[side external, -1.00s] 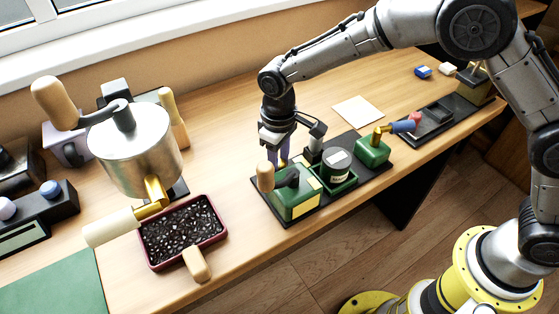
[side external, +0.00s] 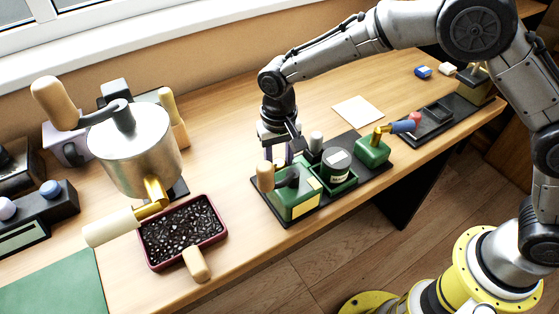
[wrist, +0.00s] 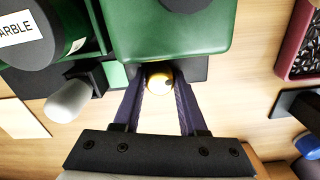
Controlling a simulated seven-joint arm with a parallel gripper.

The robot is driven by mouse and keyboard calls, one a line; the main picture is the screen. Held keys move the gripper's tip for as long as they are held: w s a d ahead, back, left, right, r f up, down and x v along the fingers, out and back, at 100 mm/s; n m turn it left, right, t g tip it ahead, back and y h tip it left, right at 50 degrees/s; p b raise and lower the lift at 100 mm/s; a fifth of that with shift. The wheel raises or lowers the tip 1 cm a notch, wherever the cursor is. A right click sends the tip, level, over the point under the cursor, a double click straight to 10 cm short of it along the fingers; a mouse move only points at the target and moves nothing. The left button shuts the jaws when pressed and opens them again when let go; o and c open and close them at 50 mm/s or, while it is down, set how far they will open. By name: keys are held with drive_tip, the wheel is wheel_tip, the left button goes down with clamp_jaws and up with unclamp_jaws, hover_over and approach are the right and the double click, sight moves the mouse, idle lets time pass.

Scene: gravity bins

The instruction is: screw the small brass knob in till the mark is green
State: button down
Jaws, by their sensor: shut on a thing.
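The small brass knob (wrist: 158,81) sticks out from the side of a green box (wrist: 170,35) in the wrist view. A small dark spot shows on the knob. My gripper (wrist: 158,88) is shut on the knob, one purple finger on each side of it. In the side view my gripper (side external: 275,153) is low behind the green box (side external: 297,200), and the knob is hidden there. I cannot make out a green mark in either view.
A second green box (side external: 372,150) with a brass spout is to the right. A hopper (side external: 135,150) and a red tray (side external: 152,264) are to the left.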

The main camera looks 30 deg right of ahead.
sight(279, 163)
drive_tip(key=shift+f+m, duration=0.1)
drive_tip(key=shift+m, duration=0.3)
drive_tip(key=c, duration=0.6)
unclamp_jaws()
drive_tip(key=shift+r, duration=2.55)
